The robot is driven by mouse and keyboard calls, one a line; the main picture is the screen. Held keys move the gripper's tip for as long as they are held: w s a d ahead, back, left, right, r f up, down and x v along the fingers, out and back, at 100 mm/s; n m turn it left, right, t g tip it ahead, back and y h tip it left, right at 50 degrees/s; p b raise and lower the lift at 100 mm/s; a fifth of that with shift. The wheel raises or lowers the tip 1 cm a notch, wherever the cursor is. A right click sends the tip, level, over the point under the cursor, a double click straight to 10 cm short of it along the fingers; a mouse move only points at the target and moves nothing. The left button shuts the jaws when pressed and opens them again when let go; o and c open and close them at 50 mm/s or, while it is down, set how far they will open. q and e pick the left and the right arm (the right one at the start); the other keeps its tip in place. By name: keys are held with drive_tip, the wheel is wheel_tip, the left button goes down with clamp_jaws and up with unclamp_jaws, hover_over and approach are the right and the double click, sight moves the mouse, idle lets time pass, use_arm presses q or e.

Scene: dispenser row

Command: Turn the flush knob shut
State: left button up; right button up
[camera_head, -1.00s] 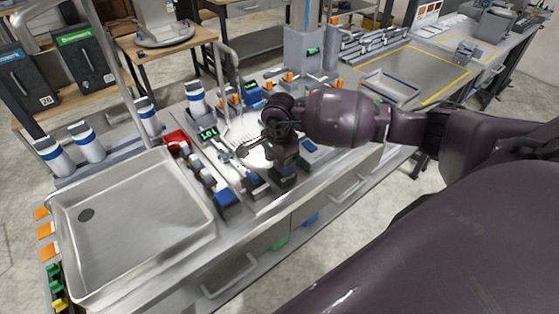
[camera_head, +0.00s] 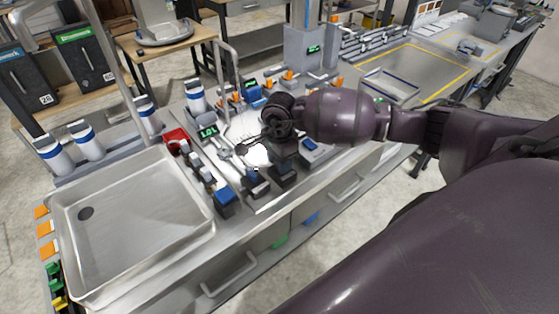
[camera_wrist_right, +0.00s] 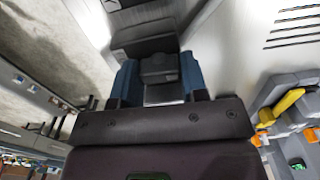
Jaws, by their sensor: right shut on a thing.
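A dark knob (camera_wrist_right: 160,68) sits between the two blue-padded fingers of my right gripper (camera_wrist_right: 158,80) in the wrist view. The fingers close on it from both sides. In the head view my right gripper (camera_head: 282,155) points down over the row of black blocks at the bench's front edge, above a black block (camera_head: 283,177). The gripper hides most of the knob there, so I cannot tell its angle. My left gripper is not in view.
A steel sink basin (camera_head: 140,230) lies to the left. Blue-topped blocks (camera_head: 225,197) (camera_head: 310,145) stand on either side of my gripper. A green-lit display (camera_head: 208,131) and a steel spout (camera_head: 220,65) are behind. A clear steel tray area (camera_head: 420,70) is at the back right.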

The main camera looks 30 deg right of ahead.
drive_tip(key=m+b, duration=0.1)
drive_tip(key=m, duration=0.2)
drive_tip(key=shift+f+m+b, duration=0.1)
drive_tip(key=shift+m+b, duration=0.3)
drive_tip(key=m+b, duration=0.1)
drive_tip(key=m, duration=0.3)
drive_tip(key=shift+m, duration=0.3)
drive_tip(key=m, duration=0.3)
drive_tip(key=shift+m, duration=0.3)
drive_tip(key=m, duration=0.3)
drive_tip(key=shift+m, duration=1.4)
